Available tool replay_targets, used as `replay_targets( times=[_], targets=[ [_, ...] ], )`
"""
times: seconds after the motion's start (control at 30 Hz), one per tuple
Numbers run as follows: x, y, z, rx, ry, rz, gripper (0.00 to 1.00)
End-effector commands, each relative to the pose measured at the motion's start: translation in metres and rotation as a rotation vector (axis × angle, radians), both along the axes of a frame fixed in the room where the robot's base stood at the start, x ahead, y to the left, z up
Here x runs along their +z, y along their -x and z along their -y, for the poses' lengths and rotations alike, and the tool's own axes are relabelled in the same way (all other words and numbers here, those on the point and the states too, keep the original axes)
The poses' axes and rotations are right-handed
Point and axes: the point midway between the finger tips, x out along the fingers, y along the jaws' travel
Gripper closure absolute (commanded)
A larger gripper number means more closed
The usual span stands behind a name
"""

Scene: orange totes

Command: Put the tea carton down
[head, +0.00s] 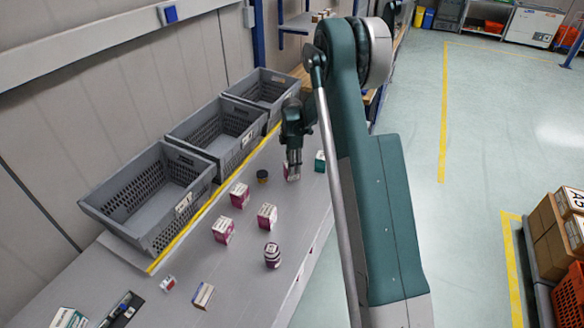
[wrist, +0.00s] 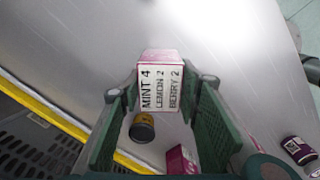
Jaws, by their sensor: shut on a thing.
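The tea carton (wrist: 160,88) is a small white and magenta box with a label reading MINT 4, LEMON 2, BERRY 2. In the wrist view it sits between the two green fingers of my gripper (wrist: 158,94), which is shut on it. In the head view my gripper (head: 293,166) points down over the far part of the grey table (head: 250,285), with the carton (head: 291,174) low at its fingertips. I cannot tell whether the carton's underside touches the table.
A teal box (head: 320,161) stands close right of the carton, and a dark jar with a yellow band (head: 262,176) to its left. Several magenta cartons (head: 267,216) and a dark jar (head: 272,255) stand nearer. Grey crates (head: 180,208) line the left behind a yellow strip.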

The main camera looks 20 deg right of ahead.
Motion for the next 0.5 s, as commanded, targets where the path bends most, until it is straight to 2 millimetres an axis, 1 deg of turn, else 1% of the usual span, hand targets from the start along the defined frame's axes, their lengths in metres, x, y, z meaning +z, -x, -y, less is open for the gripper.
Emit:
replay_targets(
  times=[0.13,0.5],
  targets=[
    [-0.0092,0.0004,-0.0001,0.0,0.0,0.0,0.82],
    [-0.0116,0.0003,0.0,0.0,0.0,0.0,0.82]
  ],
)
